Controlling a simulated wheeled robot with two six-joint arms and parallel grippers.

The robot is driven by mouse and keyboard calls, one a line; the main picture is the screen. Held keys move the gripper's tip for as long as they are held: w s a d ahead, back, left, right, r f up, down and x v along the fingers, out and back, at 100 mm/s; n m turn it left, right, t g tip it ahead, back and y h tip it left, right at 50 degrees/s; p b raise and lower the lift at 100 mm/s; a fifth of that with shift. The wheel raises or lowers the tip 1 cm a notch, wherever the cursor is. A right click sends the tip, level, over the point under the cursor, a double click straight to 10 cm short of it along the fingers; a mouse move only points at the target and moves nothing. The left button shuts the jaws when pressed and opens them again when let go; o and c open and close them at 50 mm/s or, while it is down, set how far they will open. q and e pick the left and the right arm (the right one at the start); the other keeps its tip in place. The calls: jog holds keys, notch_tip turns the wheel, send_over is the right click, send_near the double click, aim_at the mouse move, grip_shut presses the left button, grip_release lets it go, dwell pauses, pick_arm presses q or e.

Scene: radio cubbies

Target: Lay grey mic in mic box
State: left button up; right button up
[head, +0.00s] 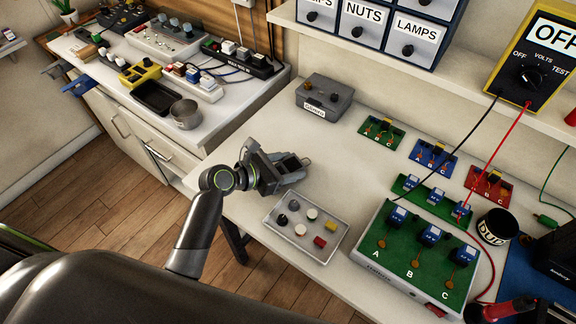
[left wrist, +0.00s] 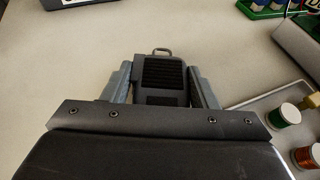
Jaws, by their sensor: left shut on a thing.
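My left gripper (head: 285,168) is above the near left part of the white workbench. It is shut on the grey mic (head: 291,162). In the left wrist view the mic (left wrist: 163,80) is a dark grey body with a slatted black grille and a small metal loop at its far end. The fingers press on both its sides. I cannot tell for sure which container is the mic box. My right gripper is not in view.
A grey tray (head: 305,228) with several knobs and spools lies just right of the gripper. A green A-B-C board (head: 415,258) and smaller boards stand further right. The side counter at left holds a black tray (head: 155,97) and a round tin (head: 185,113). Clear bench lies behind the gripper.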

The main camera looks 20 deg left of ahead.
pick_arm(q)
jog(key=shift+f, duration=0.1)
jog(key=o, duration=1)
